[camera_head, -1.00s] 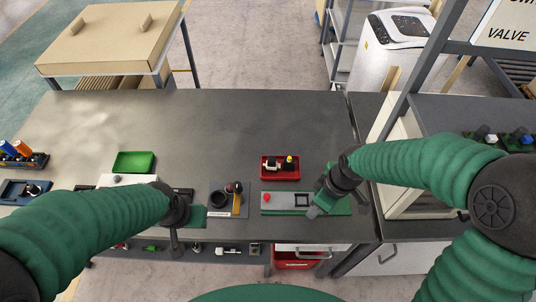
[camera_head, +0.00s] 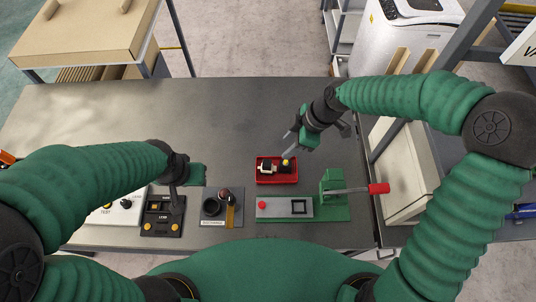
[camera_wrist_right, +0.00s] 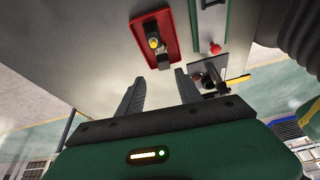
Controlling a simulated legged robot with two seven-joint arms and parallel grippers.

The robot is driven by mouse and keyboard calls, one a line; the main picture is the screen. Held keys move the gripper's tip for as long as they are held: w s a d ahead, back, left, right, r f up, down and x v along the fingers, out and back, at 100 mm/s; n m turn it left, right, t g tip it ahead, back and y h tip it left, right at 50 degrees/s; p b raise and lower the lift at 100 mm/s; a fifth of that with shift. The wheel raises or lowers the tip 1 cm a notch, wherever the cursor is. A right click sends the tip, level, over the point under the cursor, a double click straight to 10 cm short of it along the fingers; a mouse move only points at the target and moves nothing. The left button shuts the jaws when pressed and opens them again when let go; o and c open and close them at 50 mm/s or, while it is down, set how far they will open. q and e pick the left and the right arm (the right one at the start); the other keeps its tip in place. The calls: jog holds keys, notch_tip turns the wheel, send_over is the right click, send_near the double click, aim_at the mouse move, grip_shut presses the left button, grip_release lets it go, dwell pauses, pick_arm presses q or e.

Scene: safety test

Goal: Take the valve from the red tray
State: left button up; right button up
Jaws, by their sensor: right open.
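The red tray (camera_head: 262,179) lies on the grey table in the head view, right of the middle. The valve (camera_head: 272,167), dark and pale with a yellow top, lies in it. In the right wrist view the tray (camera_wrist_right: 145,25) and the valve (camera_wrist_right: 154,42) show above the fingers. My right gripper (camera_head: 289,141) is open and empty, above the table just behind the tray; its two fingers (camera_wrist_right: 163,88) show apart in the wrist view. My left gripper (camera_head: 178,192) hangs near the front of the table, left of the tray; its fingers are not clear.
In front of the tray is a green fixture (camera_head: 284,208) with a red button; a press with a red-handled lever (camera_head: 378,188) stands right of it. A holder (camera_head: 214,207) and a black switch box (camera_head: 162,215) lie to the left. The table's rear is clear.

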send_over(270, 162)
jog(key=s+d, duration=0.1)
jog(key=d, duration=0.2)
notch_tip(270, 162, down, 6)
jog(key=x, duration=0.8)
jog(key=shift+w+a+p, duration=0.2)
jog(key=shift+a+p, duration=0.05)
jog(key=shift+p, duration=0.1)
jog(key=shift+w+a+f, duration=0.1)
jog(key=shift+w+f, duration=0.05)
jog(key=shift+f, duration=0.35)
jog(key=shift+a, duration=0.15)
jog(key=c, duration=0.6)
grip_shut()
